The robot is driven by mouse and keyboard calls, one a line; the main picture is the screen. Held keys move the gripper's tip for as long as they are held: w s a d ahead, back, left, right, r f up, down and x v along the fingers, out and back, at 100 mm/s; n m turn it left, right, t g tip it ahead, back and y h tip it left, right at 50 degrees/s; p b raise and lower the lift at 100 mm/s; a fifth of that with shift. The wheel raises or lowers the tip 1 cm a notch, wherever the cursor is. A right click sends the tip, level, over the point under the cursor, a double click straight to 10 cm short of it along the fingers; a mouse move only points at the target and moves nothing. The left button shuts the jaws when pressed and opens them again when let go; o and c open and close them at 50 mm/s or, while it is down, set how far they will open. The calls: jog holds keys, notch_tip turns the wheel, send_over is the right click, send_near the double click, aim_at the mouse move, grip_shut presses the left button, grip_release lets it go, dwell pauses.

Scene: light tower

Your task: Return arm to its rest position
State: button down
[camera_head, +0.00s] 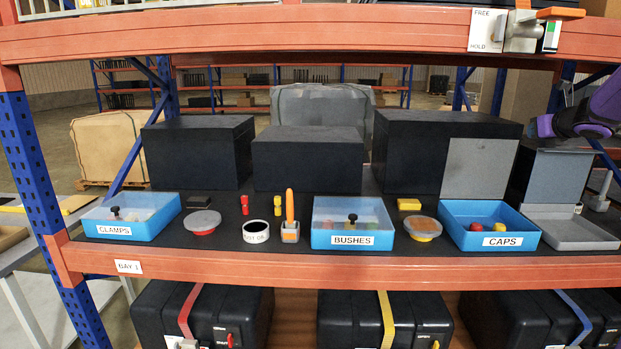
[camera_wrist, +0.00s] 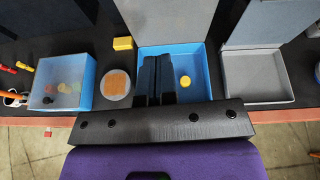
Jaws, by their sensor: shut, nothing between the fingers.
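My gripper (camera_wrist: 156,62) shows in the wrist view as two dark fingers close together, shut and empty. In that view the fingers overlap the blue CAPS box (camera_wrist: 205,62) and hide part of its inside. My purple arm (camera_head: 590,118) enters the head view at the upper right, above the shelf. The fingers cannot be made out there. The CAPS box (camera_head: 462,240) stands open with its lid (camera_head: 478,168) raised. A red cap (camera_head: 475,227) and a yellow cap (camera_head: 499,227) lie inside it. The wrist view shows only the yellow cap (camera_wrist: 185,81).
Right of the CAPS box is an open grey case (camera_head: 570,230). Left are the BUSHES box (camera_head: 350,240), a round tub (camera_head: 423,228), a cup with an orange tool (camera_head: 290,234) and the CLAMPS box (camera_head: 130,228). Black cases (camera_head: 305,160) stand behind. An orange shelf beam (camera_head: 300,38) crosses above.

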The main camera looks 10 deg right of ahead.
jog(key=s+a+r+n+g+y, duration=0.1)
jog(key=s+a+n+y, duration=0.15)
jog(key=a+n, duration=0.6)
jog(key=s+a+r+n+g+y, duration=0.15)
jog(key=s+a+n, duration=0.25)
jog(key=a, duration=1)
jog(key=s+a+r+n+g+y, duration=0.1)
jog(key=s+a+n+g, duration=0.15)
jog(key=a+n, duration=0.65)
jog(key=s+a+f+n+g, duration=0.25)
jog(key=s+a+n, duration=0.55)
jog(key=s+a, duration=0.45)
jog(key=s+d+f+n+h, duration=0.1)
jog(key=s+f+n, duration=0.1)
jog(key=s+n, duration=0.2)
jog(key=s+f+n+h, duration=0.1)
jog(key=s+f+n, duration=0.2)
jog(key=s, duration=0.7)
jog(key=shift+d+f+n+g, duration=0.2)
jog(key=shift+d+n+g, duration=0.25)
jog(key=shift+n, duration=0.1)
